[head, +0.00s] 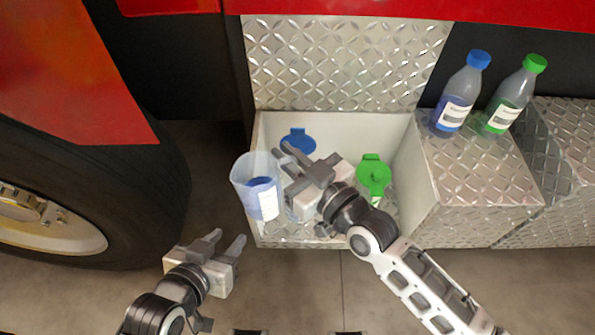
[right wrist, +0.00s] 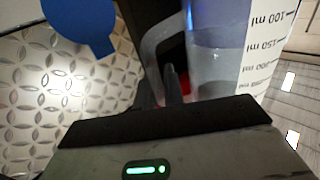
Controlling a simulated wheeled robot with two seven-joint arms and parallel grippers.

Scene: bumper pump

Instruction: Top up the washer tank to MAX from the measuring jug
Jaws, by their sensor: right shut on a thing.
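The clear measuring jug (head: 245,172) holds blue liquid and is at the left end of the open compartment in the head view. It also shows in the right wrist view (right wrist: 218,65), with its ml scale facing right. My right gripper (head: 294,158) is shut on the jug's handle (right wrist: 155,45). The washer tank's blue cap (head: 298,139) is at the back of the compartment, just behind my right gripper; it also shows in the right wrist view (right wrist: 80,22). The tank's opening is not visible. My left gripper (head: 226,241) is open and empty, low in front of the wheel.
A green cap (head: 374,174) is in the compartment, right of my right gripper. A blue-capped bottle (head: 457,100) and a green-capped bottle (head: 509,98) stand on the tread-plate step (head: 478,165). The tyre (head: 150,215) is at the left. The compartment's raised walls border the space.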

